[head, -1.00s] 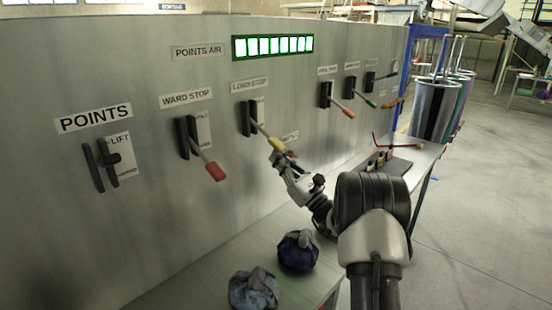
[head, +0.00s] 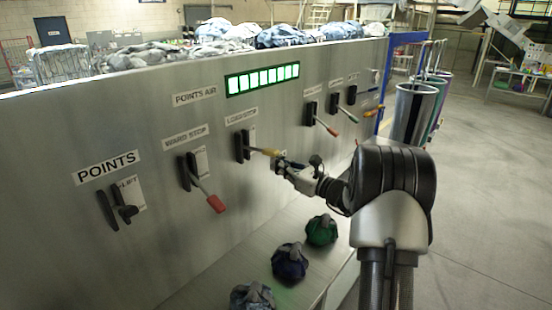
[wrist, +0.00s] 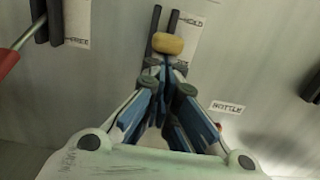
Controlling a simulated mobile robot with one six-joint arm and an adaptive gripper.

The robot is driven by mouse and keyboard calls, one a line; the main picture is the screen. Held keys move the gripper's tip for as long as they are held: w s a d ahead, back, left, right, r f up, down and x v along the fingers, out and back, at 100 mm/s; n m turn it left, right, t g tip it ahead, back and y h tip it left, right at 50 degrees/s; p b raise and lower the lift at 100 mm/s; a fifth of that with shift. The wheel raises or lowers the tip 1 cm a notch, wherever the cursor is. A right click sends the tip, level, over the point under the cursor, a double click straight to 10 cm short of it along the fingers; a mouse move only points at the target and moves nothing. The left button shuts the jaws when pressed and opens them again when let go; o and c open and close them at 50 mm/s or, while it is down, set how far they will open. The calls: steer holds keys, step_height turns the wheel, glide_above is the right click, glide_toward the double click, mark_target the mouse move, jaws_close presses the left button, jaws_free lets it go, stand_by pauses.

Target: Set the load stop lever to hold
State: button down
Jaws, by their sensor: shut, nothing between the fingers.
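The load stop lever (head: 268,152) has a yellow grip and sticks out from its dark slotted mount under the LOAD STOP label (head: 241,115), nearly level with a slight droop. In the wrist view its rounded yellow end (wrist: 168,43) points at the camera, in front of the slot. A plate beside the slot reads HOLD (wrist: 193,22) near its top. My gripper (head: 281,163) is shut and empty, its blue-grey fingertips (wrist: 166,72) together just below the yellow end. Whether they touch it I cannot tell.
The ward stop lever (head: 215,203) with a red grip hangs down to the left. Another red-gripped lever (head: 331,131) is to the right. Several tied cloth bundles, one green (head: 321,230), lie on the ledge below. Tall metal bins (head: 415,112) stand at right.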

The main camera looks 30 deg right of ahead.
step_height(320, 180, up, 4)
steer(key=g+p, duration=0.1)
steer(key=p, duration=0.3)
steer(key=shift+f+g+h, duration=0.25)
steer(key=shift+g+h, duration=0.15)
steer(key=r+g+p, duration=0.1)
steer(key=p, duration=0.2)
steer(key=shift+w+a, duration=0.1)
steer(key=shift+w, duration=0.05)
steer(key=shift+f, duration=0.35)
steer(key=b, duration=0.3)
glide_toward(278, 154)
steer(key=s+d+f, duration=0.1)
steer(key=s+d, duration=0.2)
steer(key=s, duration=0.8)
steer(key=shift+d, duration=0.3)
steer(key=shift+s, duration=0.1)
